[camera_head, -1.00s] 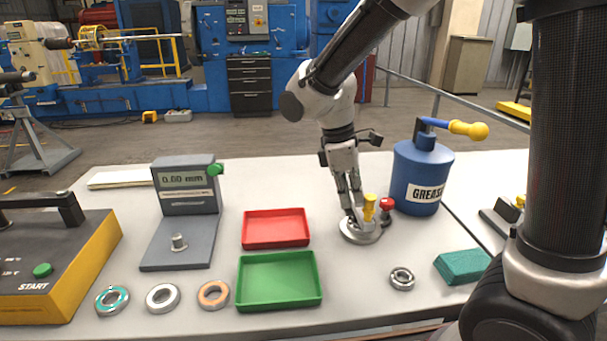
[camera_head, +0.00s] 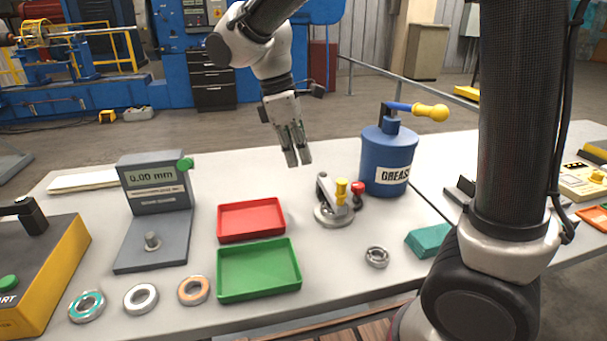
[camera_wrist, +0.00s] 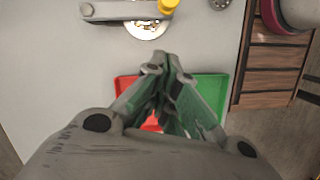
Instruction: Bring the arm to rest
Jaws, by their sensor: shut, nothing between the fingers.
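My gripper (camera_head: 298,160) hangs in the air above the table, its fingers pointing down and close together, with nothing between them. It is up and to the left of a small metal fixture (camera_head: 333,213) with a yellow knob and a red knob. In the wrist view my gripper (camera_wrist: 163,62) shows with its fingertips together. The fixture (camera_wrist: 120,10) lies beyond the fingertips there, apart from them. The red tray (camera_head: 251,220) and green tray (camera_head: 258,270) are empty and lie below and left of the gripper.
A blue grease can (camera_head: 386,160) with a yellow handle stands right of the fixture. A grey gauge (camera_head: 155,190) reading 0.00 mm stands left. Several rings lie along the front, with a bearing (camera_head: 377,257) near a teal block (camera_head: 428,241). Air above the trays is clear.

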